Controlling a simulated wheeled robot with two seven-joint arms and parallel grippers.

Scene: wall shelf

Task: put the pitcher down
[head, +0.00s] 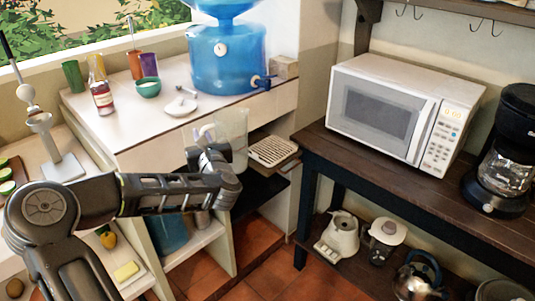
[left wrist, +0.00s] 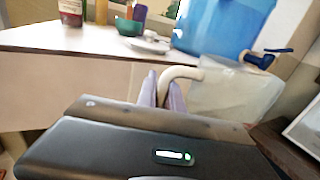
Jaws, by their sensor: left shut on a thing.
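The pitcher (head: 233,138) is translucent and pale, and it is upright in front of the white counter, near the water dispenser. My left gripper (head: 208,145) is shut on its handle; my arm hides part of it in the head view. In the left wrist view, the two purple-grey fingertips (left wrist: 162,92) close around the pale handle, and the pitcher's clear body (left wrist: 228,95) is to their right. The pitcher's bottom is not clearly visible. My right gripper is not in view.
A blue water dispenser (head: 228,55) with a tap stands on the white counter (head: 160,128), with a bottle (head: 102,98), a green bowl (head: 148,87) and cups. A slotted tray (head: 273,151) lies below the tap. A microwave (head: 400,110) and coffee maker (head: 500,150) are on the dark table (head: 340,150).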

